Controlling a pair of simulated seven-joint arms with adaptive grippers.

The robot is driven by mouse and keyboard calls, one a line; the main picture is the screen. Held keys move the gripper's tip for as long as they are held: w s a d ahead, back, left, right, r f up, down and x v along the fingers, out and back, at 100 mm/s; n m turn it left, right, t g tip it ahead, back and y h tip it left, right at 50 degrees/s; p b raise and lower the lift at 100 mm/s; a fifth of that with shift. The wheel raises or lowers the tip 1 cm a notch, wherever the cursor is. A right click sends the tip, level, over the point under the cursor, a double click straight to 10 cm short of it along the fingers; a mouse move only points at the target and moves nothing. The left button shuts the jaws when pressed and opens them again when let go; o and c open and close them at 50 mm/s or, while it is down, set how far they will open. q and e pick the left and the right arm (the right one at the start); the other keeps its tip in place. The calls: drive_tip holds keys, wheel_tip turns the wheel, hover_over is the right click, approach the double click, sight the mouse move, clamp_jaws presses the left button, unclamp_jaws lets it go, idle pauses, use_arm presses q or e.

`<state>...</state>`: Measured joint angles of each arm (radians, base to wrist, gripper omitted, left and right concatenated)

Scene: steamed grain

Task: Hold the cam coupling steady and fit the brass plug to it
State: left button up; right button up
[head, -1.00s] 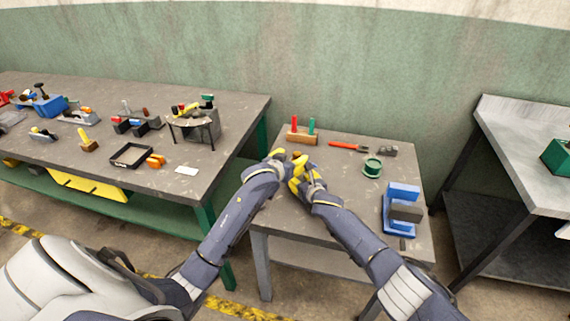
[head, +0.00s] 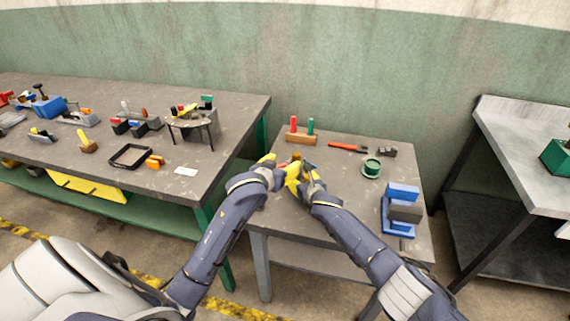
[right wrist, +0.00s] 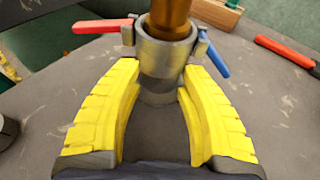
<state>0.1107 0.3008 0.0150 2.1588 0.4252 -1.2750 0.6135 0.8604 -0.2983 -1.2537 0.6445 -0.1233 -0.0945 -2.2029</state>
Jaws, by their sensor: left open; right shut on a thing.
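The cam coupling (right wrist: 165,55) is a grey collar with a red lever (right wrist: 103,26) out to the left and a blue lever (right wrist: 219,58) angled down to the right in the right wrist view. My right gripper (right wrist: 162,75) is shut on it, a yellow finger on each side. The brass plug (right wrist: 171,18) stands upright in the collar's top opening; its upper end is cut off. How deep it sits is hidden. The plug (head: 296,157) shows small in the head view, above my right gripper (head: 297,172). My left gripper (head: 268,159) is open and empty, just left of them.
On the small table (head: 345,200) are a wooden block with red and green handles (head: 301,136), a red-handled tool (head: 347,147), a green ring-shaped part (head: 372,167) and a blue fixture (head: 401,210). A larger cluttered bench (head: 60,150) stands left.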

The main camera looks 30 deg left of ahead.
drive_tip(key=o, duration=0.9)
drive_tip(key=shift+d, duration=0.1)
